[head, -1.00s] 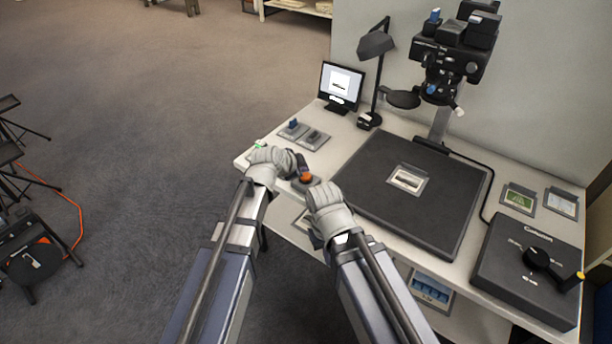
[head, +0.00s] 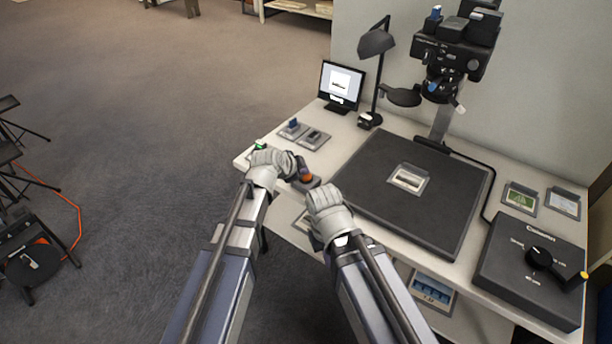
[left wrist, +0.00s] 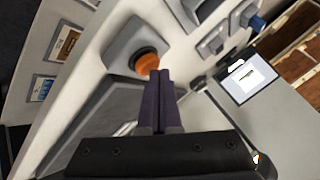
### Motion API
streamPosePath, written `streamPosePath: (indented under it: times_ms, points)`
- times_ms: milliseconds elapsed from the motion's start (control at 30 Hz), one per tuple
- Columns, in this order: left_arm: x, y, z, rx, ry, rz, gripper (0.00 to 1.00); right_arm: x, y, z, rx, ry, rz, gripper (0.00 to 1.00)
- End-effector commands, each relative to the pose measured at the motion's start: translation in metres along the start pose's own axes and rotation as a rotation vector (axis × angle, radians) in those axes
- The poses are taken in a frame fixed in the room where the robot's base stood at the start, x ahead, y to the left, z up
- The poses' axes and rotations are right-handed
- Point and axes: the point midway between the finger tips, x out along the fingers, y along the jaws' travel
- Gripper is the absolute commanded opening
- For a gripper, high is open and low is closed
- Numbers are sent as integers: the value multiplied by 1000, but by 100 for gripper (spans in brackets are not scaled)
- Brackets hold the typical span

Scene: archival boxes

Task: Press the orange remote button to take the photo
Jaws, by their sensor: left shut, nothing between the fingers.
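The orange button (head: 305,179) sits on a small grey box near the front left edge of the white table, partly covered by my left gripper in the head view. In the left wrist view the round orange button (left wrist: 147,62) shows on its grey housing. My left gripper (head: 301,170) is shut and empty, its dark fingertips at the edge of the button; I cannot tell whether they touch it. Those fingertips also show in the left wrist view (left wrist: 160,73). My right gripper (head: 318,238) is beside the black board's front left corner, its fingers mostly hidden.
A black board (head: 445,195) with a small framed picture (head: 409,179) lies under the camera (head: 452,60). A monitor (head: 341,84), a lamp (head: 376,44) and small grey boxes (head: 302,132) stand behind. A black control box (head: 530,270) is at right.

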Motion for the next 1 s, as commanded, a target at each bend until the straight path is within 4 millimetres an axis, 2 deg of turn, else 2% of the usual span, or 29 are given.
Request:
streamPosePath:
  times_ms: [567,1000]
  points:
    - [5,4,4,0,0,0,0,7,-1,0,0,0,0,0]
    - [2,1,2,0,-1,0,0,3,0,0,0,0,0,0]
